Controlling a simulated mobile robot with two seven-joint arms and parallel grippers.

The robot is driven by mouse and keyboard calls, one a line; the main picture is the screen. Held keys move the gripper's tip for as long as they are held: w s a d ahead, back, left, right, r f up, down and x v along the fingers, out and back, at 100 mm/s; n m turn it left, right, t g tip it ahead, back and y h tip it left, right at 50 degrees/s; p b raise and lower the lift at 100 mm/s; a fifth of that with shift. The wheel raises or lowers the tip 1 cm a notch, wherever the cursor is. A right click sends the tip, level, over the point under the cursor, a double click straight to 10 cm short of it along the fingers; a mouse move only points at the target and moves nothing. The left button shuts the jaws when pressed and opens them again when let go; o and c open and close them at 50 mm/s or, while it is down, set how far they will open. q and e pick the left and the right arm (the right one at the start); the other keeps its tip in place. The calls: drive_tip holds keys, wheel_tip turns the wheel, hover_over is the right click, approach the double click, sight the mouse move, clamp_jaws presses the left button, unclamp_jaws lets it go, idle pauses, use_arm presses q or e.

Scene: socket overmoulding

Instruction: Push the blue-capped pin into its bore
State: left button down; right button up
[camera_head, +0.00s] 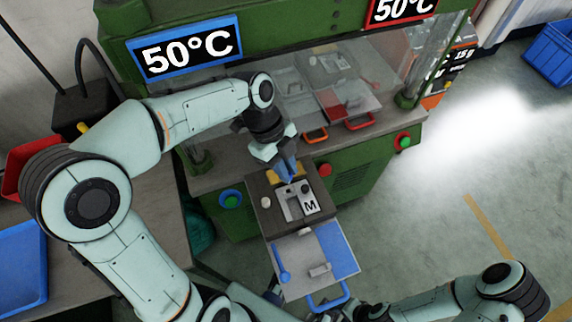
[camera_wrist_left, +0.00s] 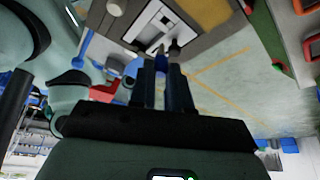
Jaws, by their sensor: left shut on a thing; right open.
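My left gripper (camera_head: 287,174) reaches down over the rear of the mould block (camera_head: 265,201) at the front of the green press. It is shut on the blue-capped pin, whose blue cap (camera_wrist_left: 161,62) shows between the fingertips in the left wrist view. The pin's lower end is close to the grey insert (camera_head: 294,203) marked M. The bore is hidden, and I cannot tell whether the pin tip is in it. My right gripper (camera_head: 343,309) is at the bottom edge by the blue handle, mostly hidden, open.
A pulled-out tray (camera_head: 290,255) with a blue panel and blue handle (camera_head: 328,299) extends from the block. The press's clear guard and red-handled tray (camera_head: 345,103) stand behind. A blue bin (camera_head: 20,262) is at left.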

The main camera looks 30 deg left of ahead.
use_arm(q)
drive_tip(key=shift+f+b, duration=1.6)
drive_tip(key=shift+f, duration=0.6)
drive_tip(key=shift+f+b, duration=1)
drive_tip(key=shift+f, duration=0.25)
drive_tip(key=c, duration=1)
unclamp_jaws()
wheel_tip(320, 180, up, 20)
drive_tip(key=p, duration=0.4)
